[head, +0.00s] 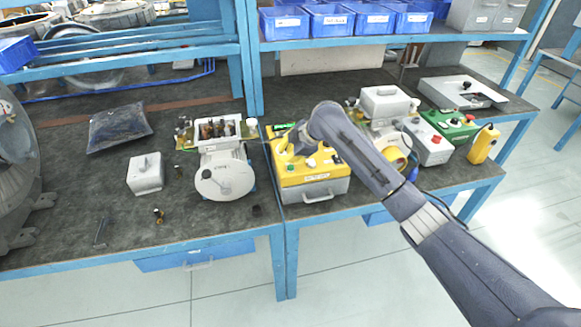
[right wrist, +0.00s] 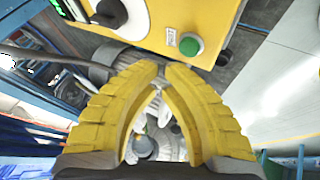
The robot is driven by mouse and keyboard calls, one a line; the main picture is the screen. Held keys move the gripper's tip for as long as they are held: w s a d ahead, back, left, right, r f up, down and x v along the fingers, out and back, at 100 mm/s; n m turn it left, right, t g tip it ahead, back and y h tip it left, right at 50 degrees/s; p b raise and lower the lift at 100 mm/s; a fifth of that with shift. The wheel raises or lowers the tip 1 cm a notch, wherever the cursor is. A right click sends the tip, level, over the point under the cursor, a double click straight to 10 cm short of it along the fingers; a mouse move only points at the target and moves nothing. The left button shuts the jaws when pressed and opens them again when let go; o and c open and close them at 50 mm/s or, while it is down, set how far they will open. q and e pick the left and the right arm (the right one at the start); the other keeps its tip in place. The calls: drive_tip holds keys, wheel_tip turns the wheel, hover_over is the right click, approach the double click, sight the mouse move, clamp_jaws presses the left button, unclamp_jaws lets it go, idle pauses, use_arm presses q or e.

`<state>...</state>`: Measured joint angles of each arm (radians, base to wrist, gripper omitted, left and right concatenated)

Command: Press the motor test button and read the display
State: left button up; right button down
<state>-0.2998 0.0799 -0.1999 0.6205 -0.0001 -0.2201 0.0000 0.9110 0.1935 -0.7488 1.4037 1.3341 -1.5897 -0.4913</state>
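A yellow control box (head: 319,185) with a grey front drawer stands on the bench, just right of the table joint. A green button (right wrist: 190,45) shows on its yellow face in the right wrist view, with a small label beside it. The label is too small to read. My right gripper (right wrist: 163,72) is above the box's left part, its yellow fingertips together with nothing between them. In the wrist view, the green button is just beyond and right of the fingertips; contact does not show. I cannot make out a display reading. My left gripper is not in view.
A grey blower motor (head: 222,180) with an open terminal box stands left of the yellow box. A grey cover (head: 145,174) lies farther left. A second motor, a green-and-grey control box (head: 430,148) and a yellow handheld meter (head: 482,146) stand to the right.

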drive_tip(key=shift+f, duration=0.35)
drive_tip(key=shift+f, duration=0.25)
idle(1.3)
drive_tip(key=shift+f, duration=0.2)
drive_tip(key=shift+f, duration=0.4)
idle(1.1)
drive_tip(key=shift+r, duration=0.85)
drive_tip(key=shift+r, duration=0.15)
wheel_tip(320, 180, up, 5)
drive_tip(key=shift+f, duration=0.15)
idle(0.4)
